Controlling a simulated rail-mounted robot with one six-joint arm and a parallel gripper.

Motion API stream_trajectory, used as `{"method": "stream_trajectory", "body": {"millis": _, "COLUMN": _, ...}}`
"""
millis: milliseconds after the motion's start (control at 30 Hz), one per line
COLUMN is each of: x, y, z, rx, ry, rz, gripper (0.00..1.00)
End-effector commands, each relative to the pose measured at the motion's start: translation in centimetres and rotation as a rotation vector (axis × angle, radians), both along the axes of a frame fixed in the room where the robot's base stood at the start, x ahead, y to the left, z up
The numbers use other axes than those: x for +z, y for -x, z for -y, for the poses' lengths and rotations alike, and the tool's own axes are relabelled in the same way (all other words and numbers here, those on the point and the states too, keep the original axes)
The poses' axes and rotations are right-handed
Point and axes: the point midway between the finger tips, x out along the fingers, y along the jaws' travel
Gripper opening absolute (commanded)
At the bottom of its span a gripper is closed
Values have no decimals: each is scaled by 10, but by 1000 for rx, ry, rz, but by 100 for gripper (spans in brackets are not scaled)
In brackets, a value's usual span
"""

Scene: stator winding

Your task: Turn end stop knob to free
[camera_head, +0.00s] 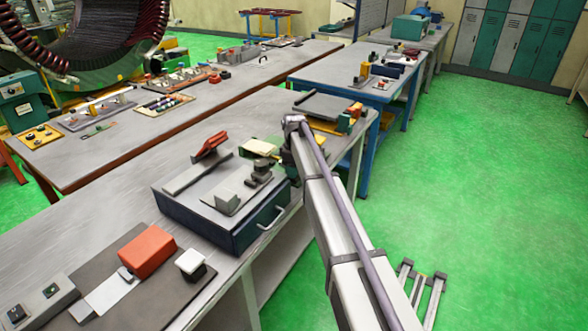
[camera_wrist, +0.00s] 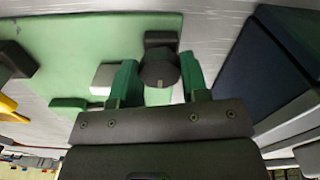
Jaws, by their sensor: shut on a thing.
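A green plate (camera_wrist: 70,45) fills the upper left of the wrist view, and part of it shows beside the arm in the head view (camera_head: 275,141). A dark round knob (camera_wrist: 158,72) stands at the plate's edge, with a dark block (camera_wrist: 160,39) just behind it. My gripper (camera_wrist: 160,80) has its two green fingers on either side of the knob and is shut on it. In the head view my gripper (camera_head: 287,158) is at the far side of the blue box, and the arm hides the knob. The knob's pointer position cannot be read.
A blue box (camera_head: 240,228) with a handle stands close beside the green plate; its side also shows in the wrist view (camera_wrist: 262,68). A light grey block (camera_wrist: 105,78) sits beside the left finger. An orange block (camera_head: 147,251) lies nearer on the bench.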

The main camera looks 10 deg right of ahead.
Motion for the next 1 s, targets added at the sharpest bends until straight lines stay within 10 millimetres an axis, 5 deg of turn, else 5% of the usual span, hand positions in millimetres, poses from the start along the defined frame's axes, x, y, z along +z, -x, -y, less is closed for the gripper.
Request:
{"method": "stream_trajectory", "body": {"millis": 567, "x": 0, "y": 0, "z": 0, "rx": 39, "ry": 0, "rz": -1, "gripper": 18}}
{"method": "stream_trajectory", "body": {"millis": 600, "x": 0, "y": 0, "z": 0, "rx": 39, "ry": 0, "rz": -1, "gripper": 43}}
{"method": "stream_trajectory", "body": {"millis": 833, "x": 0, "y": 0, "z": 0, "rx": 38, "ry": 1, "rz": -1, "gripper": 65}}
{"method": "stream_trajectory", "body": {"millis": 1000, "x": 0, "y": 0, "z": 0, "rx": 38, "ry": 0, "rz": 0, "gripper": 67}}
